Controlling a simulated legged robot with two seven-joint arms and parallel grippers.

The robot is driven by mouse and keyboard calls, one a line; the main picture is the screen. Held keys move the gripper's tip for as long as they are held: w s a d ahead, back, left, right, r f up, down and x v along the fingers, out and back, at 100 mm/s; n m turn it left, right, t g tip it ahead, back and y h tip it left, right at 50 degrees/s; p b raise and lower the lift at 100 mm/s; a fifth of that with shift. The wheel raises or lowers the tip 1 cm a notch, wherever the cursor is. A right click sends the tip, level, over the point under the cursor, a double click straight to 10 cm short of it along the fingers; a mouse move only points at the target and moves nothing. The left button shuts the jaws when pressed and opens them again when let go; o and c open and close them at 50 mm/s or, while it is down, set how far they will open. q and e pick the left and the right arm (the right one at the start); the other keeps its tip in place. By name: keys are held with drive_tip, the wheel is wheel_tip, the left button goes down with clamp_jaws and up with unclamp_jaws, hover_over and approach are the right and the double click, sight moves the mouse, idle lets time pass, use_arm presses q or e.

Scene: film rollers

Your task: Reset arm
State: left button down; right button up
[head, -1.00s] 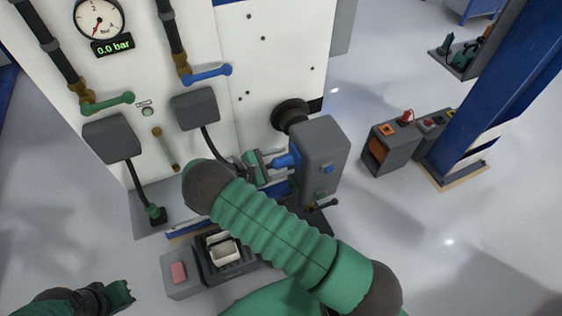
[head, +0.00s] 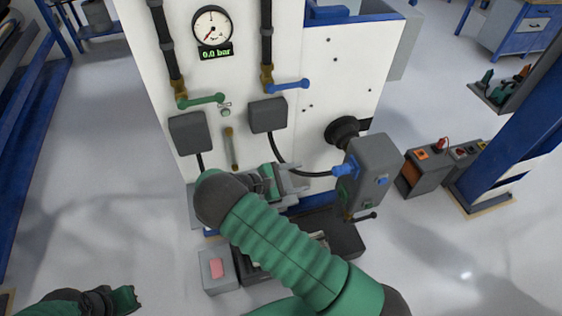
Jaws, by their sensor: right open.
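My right arm comes in from the lower right in green sleeves and bends at a dark joint. Its grey gripper (head: 298,179) is open and empty in front of the white panel, left of a blue plug (head: 344,169) and apart from it. The blue plug sits at the left side of a grey box (head: 374,165), and a black cable runs to it from the panel. My left gripper (head: 128,298) is low at the left edge of the view, over the floor, away from the panel. Its finger opening is too unclear to judge.
The white panel (head: 305,60) carries a gauge (head: 213,27) reading 0.0 bar, a green lever (head: 205,99) and a blue lever (head: 290,84). A blue post (head: 510,140) is at right. The left floor is clear.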

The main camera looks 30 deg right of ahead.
drive_tip(key=s+m+g+y, duration=0.1)
drive_tip(key=s+m+y, duration=0.4)
drive_tip(key=s+y, duration=0.3)
use_arm(q)
drive_tip(key=shift+d+r, duration=0.2)
drive_tip(key=shift+d, duration=0.7)
drive_tip(key=shift+d+r, duration=0.15)
drive_tip(key=shift+d, duration=0.7)
use_arm(e)
drive_tip(key=s+a+r+m+t+y, duration=0.5)
drive_tip(key=s+a+r+m+y, duration=0.1)
drive_tip(key=a, duration=0.6)
drive_tip(key=shift+a+r+m, duration=0.35)
drive_tip(key=shift+r+m, duration=0.15)
drive_tip(key=shift+r, duration=0.5)
